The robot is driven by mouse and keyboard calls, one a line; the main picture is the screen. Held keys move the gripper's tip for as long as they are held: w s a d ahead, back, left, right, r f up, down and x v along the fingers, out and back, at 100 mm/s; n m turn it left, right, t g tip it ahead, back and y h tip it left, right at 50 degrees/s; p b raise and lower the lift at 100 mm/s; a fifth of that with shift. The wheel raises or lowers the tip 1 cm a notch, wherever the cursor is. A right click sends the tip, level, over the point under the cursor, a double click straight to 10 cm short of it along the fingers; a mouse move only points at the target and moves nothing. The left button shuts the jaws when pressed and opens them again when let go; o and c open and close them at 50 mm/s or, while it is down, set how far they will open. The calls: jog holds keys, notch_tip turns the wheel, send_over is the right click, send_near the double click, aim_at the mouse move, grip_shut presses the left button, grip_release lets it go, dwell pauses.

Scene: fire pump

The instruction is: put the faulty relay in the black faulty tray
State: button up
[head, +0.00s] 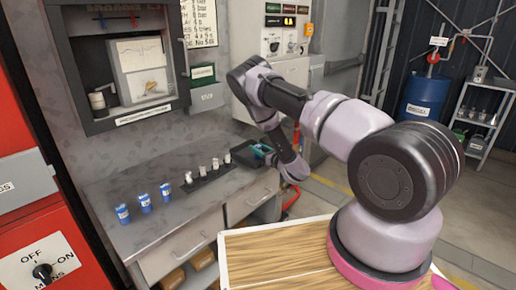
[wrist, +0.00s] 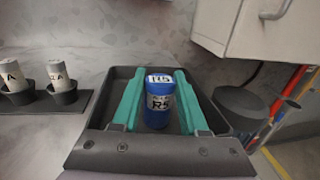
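A blue relay with a white label reading R5 (wrist: 158,104) stands upright inside the black tray (wrist: 222,103) in the wrist view. The tray also shows at the far right end of the bench in the head view (head: 240,153). My gripper (wrist: 158,74) has green fingers, one on each side of the relay, with a visible gap on both sides. It is open and low over the tray. In the head view my gripper (head: 262,150) is small and the relay is hard to make out between the fingers.
Several white relays (head: 202,171) stand in a dark socket strip left of the tray. Blue relays (head: 145,203) stand on the bench (head: 175,227) nearer the front left. A wall cabinet (wrist: 248,28) is close at the upper right in the wrist view.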

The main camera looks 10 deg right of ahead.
jog(key=o, duration=0.4)
jog(key=shift+c, duration=0.2)
jog(key=shift+r, duration=0.1)
